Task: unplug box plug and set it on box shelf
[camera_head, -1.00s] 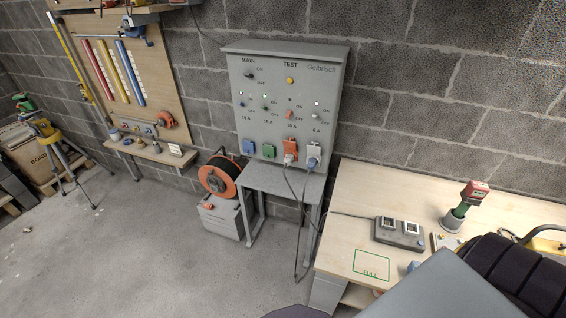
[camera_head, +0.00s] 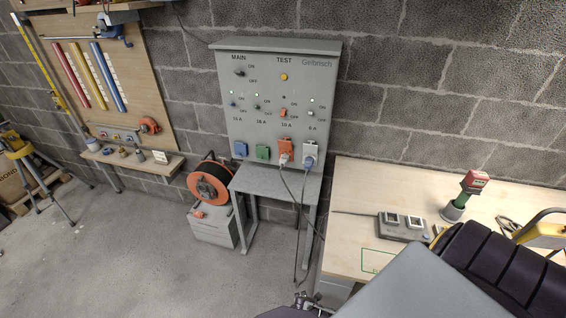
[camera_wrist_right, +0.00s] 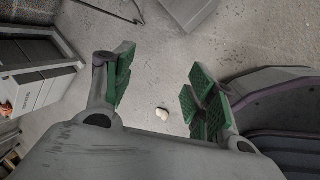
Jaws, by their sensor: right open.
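The grey power box (camera_head: 268,105) hangs on the block wall with a row of sockets along its bottom. A pale plug (camera_head: 284,158) sits in the orange socket and a blue-grey plug (camera_head: 309,161) sits in the white socket. Dark cables hang from both. The grey box shelf (camera_head: 262,182) stands just below the sockets, its top bare. My right gripper (camera_wrist_right: 160,88) is open and empty over the floor, its green pads apart. A small part of it seems to show at the bottom edge of the head view, well below the shelf. My left gripper is out of view.
An orange cable reel (camera_head: 209,184) stands left of the shelf, on a grey cabinet (camera_head: 215,226). The wooden workbench (camera_head: 370,190) at right carries a grey twin-socket unit (camera_head: 402,226) and a red-green tool (camera_head: 464,195). A small white piece (camera_wrist_right: 162,114) lies on the floor.

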